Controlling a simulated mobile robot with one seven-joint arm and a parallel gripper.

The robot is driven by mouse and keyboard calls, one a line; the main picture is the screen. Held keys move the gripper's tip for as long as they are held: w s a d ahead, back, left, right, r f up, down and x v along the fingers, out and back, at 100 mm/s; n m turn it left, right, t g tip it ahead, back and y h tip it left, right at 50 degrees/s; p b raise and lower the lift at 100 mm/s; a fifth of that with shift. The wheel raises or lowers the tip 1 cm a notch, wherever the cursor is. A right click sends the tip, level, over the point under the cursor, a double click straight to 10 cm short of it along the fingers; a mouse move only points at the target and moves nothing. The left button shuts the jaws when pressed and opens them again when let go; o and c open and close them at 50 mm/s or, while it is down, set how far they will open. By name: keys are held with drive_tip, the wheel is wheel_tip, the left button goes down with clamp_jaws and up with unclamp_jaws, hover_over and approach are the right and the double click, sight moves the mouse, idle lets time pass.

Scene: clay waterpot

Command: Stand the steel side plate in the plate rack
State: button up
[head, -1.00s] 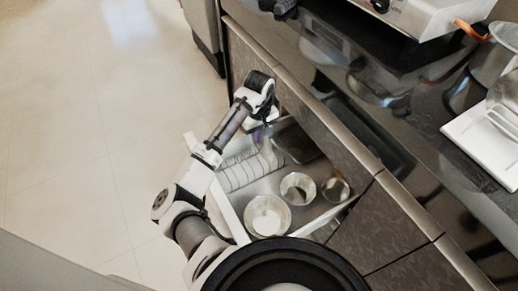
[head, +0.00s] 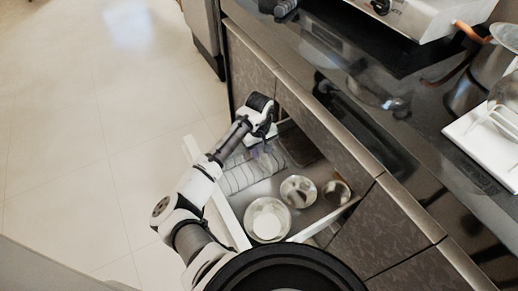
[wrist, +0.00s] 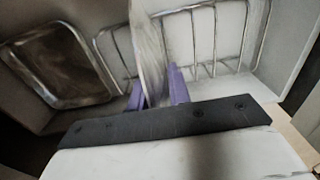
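The steel side plate (wrist: 148,45) shows nearly edge-on in the wrist view, standing upright between the purple fingers of my gripper (wrist: 160,88). The fingers appear shut on it. The wire plate rack (wrist: 212,42) lies around and to the right of the plate; it also shows in the head view (head: 240,177) at the far end of the open drawer. In the head view my gripper (head: 263,152) is low over the rack's right end. The plate is hard to make out there. Whether the plate touches the rack's floor is hidden.
A dark rectangular steel tray (wrist: 62,65) lies left of the rack in the wrist view. In the head view, a wide bowl (head: 267,220) and two smaller steel vessels (head: 298,191) (head: 336,192) stand nearer in the drawer. The counter edge (head: 330,125) runs along the right.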

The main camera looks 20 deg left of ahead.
drive_tip(key=shift+o, duration=1.2)
drive_tip(key=shift+r, duration=0.1)
wheel_tip(320, 180, up, 12)
drive_tip(key=shift+r+p, duration=0.1)
drive_tip(key=shift+p, duration=0.65)
drive_tip(key=shift+a, duration=0.1)
